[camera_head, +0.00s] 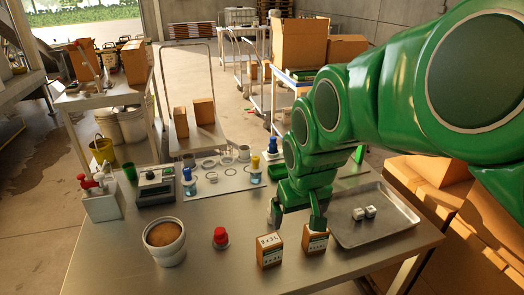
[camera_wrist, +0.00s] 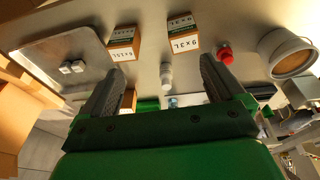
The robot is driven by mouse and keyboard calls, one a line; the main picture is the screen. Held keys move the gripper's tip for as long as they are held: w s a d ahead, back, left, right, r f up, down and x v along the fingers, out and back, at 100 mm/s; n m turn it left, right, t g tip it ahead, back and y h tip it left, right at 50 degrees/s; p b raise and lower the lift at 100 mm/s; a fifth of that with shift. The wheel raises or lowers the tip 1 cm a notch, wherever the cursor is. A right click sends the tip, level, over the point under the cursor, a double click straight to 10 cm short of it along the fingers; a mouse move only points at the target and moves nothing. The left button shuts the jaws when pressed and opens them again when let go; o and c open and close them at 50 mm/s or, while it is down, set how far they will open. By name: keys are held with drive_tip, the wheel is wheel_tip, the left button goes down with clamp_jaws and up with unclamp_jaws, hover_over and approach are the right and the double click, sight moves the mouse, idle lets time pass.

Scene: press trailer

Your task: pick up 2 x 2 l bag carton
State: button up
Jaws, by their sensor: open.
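Two small brown cartons with printed white labels stand near the front edge of the steel table. The left carton (camera_head: 270,250) shows in the wrist view (camera_wrist: 183,36); its label looks like 9 x 3 L. The right carton (camera_head: 316,242) shows at upper left in the wrist view (camera_wrist: 123,42); I cannot read its label surely. A third orange-brown box (camera_wrist: 130,100) is partly hidden behind a finger in the wrist view. My gripper (camera_head: 297,213) is open over the table, behind the two front cartons. In the wrist view its fingers (camera_wrist: 162,66) are apart, with nothing held between them.
A metal tray (camera_head: 382,238) with two small white blocks lies to the right. A red button (camera_head: 221,238), a brown-filled pot (camera_head: 164,241) and a measuring device (camera_head: 156,186) stand left. A white bottle (camera_wrist: 166,75) shows between the fingers. Large boxes (camera_head: 435,190) stand beyond the table's right side.

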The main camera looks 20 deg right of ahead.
drive_tip(key=w+d+r+m+t, duration=0.1)
drive_tip(key=w+d+t, duration=0.4)
drive_tip(key=w+d, duration=0.65)
drive_tip(key=w+d+r+t, duration=0.1)
drive_tip(key=w+d+t, duration=0.6)
drive_tip(key=w, duration=0.7)
wheel_tip(320, 180, down, 15)
drive_tip(key=d+g, duration=0.1)
drive_tip(key=shift+h, duration=0.4)
drive_tip(key=shift+x, duration=3.25)
drive_tip(key=shift+w+a+f, duration=0.1)
drive_tip(key=shift+w+f, duration=0.2)
drive_tip(key=shift+w, duration=0.25)
